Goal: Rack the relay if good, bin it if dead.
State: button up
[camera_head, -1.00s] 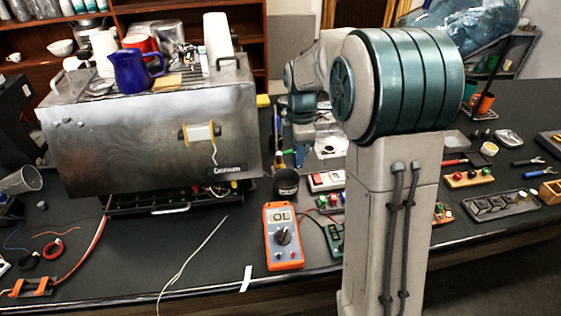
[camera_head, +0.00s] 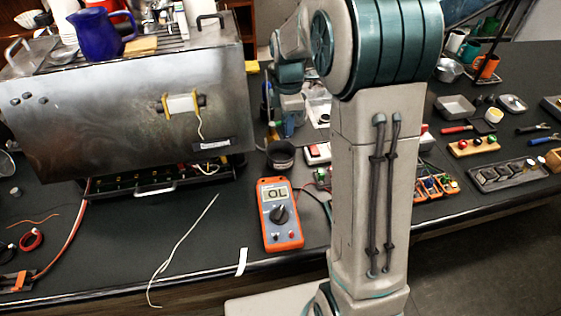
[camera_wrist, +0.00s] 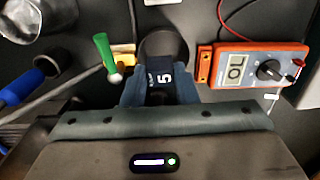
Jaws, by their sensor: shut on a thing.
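My gripper (camera_wrist: 160,91) is shut on a dark block, the relay (camera_wrist: 163,86), whose face bears a white "5". In the head view my arm hides most of the gripper area, and I cannot make out the relay there. A black round cup (camera_head: 280,156) stands on the bench behind the meter; in the wrist view the cup (camera_wrist: 165,42) is just beyond the relay. The orange multimeter (camera_head: 279,214) reads "OL"; it also shows in the wrist view (camera_wrist: 262,67). A dark slotted tray (camera_head: 508,177) holding several dark blocks lies at the right.
The steel brewer (camera_head: 130,110) fills the left, with a blue jug (camera_head: 98,32) on top. A white cable (camera_head: 185,250) lies in front of it. A green-handled tool (camera_wrist: 105,52) is left of the relay in the wrist view. Several small parts and tools crowd the right bench.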

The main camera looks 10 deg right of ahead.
jog(key=shift+f, duration=0.2)
jog(key=o, duration=1.1)
jog(key=shift+c, duration=0.2)
notch_tip(320, 180, up, 14)
jog(key=b, duration=0.1)
jog(key=shift+f, duration=0.1)
jog(key=s+f+m+t, duration=0.1)
jog(key=s+f+m, duration=0.3)
jog(key=s+m, duration=0.5)
jog(key=s+f+m+t, duration=0.2)
jog(key=s+f+m, duration=0.2)
jog(key=s+m, duration=0.5)
jog(key=s, duration=0.6)
